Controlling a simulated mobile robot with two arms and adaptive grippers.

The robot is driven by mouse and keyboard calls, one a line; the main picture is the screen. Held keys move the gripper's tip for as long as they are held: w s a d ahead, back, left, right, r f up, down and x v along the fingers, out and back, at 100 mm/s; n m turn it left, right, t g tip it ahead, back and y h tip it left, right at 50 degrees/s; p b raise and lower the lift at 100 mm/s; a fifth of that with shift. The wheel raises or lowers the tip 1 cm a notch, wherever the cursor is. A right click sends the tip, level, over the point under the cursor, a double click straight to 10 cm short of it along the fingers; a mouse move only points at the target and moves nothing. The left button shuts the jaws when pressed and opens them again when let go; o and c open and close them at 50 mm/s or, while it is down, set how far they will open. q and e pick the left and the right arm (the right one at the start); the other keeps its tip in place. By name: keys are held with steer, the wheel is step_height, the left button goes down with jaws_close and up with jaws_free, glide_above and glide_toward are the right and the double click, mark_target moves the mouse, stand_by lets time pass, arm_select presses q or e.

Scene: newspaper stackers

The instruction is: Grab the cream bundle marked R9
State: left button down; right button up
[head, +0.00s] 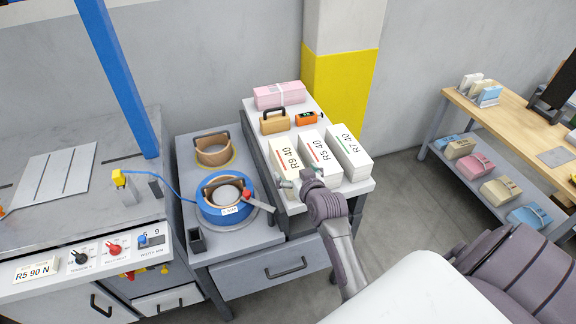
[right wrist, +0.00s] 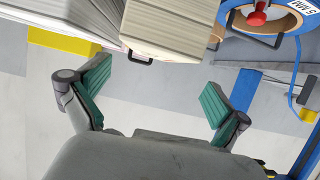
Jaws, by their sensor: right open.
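The cream bundle marked R9 40 (head: 284,153) lies on the grey stand's top, leftmost of three labelled bundles. Beside it are the bundles marked R5 40 (head: 318,152) and R7 40 (head: 348,148). My right gripper (head: 299,181) is at the near end of the R9 bundle and partly hides it. In the right wrist view my right gripper (right wrist: 158,97) is open and empty between its teal pads. A bundle end (right wrist: 172,28), which looks like R9, is ahead of the pads, apart from them. My left gripper is not in view.
A pink bundle (head: 279,95), a tan holder (head: 274,122) and an orange device (head: 309,118) sit behind the bundles. A blue spool (head: 226,201) stands on the lower surface to the left. A wooden bench (head: 520,126) with several bundles stands far right, across clear floor.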

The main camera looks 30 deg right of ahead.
mark_target(289, 161)
steer(key=x, duration=0.3)
steer(key=shift+r, duration=0.1)
steer(key=shift+w+d+p, duration=0.3)
steer(key=shift+w+p, duration=0.05)
steer(key=shift+w, duration=0.1)
steer(key=x, duration=0.4)
steer(key=shift+d+p, duration=0.3)
steer(key=shift+p, duration=0.05)
steer(key=c, duration=1.8)
steer(key=shift+w+r, duration=0.1)
steer(key=shift+r, duration=0.1)
steer(key=shift+c, duration=0.5)
